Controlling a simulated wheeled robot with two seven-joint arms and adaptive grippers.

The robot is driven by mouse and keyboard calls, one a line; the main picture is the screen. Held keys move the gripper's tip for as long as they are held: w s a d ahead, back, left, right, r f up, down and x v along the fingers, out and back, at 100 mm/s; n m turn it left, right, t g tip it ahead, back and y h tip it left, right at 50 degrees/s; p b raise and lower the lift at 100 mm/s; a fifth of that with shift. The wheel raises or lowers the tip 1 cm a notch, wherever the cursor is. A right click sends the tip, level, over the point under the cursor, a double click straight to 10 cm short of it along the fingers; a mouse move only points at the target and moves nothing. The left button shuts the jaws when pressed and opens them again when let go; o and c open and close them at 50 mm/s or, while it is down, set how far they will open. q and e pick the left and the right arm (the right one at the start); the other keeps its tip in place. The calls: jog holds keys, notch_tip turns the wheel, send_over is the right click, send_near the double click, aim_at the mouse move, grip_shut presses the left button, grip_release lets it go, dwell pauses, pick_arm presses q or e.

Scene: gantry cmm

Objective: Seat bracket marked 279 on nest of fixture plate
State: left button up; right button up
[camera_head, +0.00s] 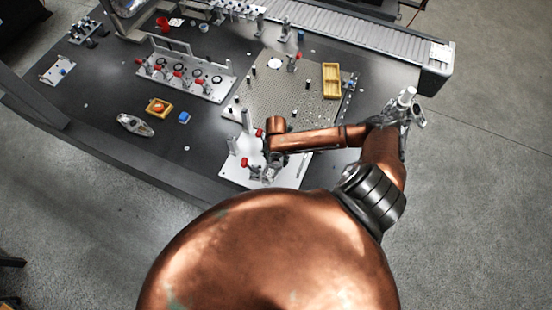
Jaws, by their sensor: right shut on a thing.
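The pale fixture plate (232,171) lies near the table's front edge, with upright posts and red-handled clamps on it. My right arm reaches in from the lower right, and its forearm crosses to the left. My right gripper (268,170) points down over the right part of the plate, small and partly hidden by my wrist. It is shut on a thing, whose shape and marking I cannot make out. I cannot read the number 279 on any part, and the nest is not clearly seen. My left gripper is not in view.
A perforated plate (305,100) with a yellow tray (331,79) lies behind my forearm. A long fixture (185,78) with red clamps stands at the back left. A yellow bin (159,107) and a blue block (184,117) lie left. A conveyor (350,35) runs behind.

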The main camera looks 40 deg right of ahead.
aim_at(276, 163)
jog(key=shift+p, duration=0.4)
dwell(0.6)
jog(key=shift+f+b, duration=0.7)
jog(key=shift+f, duration=0.55)
dwell(0.5)
jog(key=o, duration=1.7)
jog(key=shift+o, duration=0.2)
notch_tip(276, 163, up, 12)
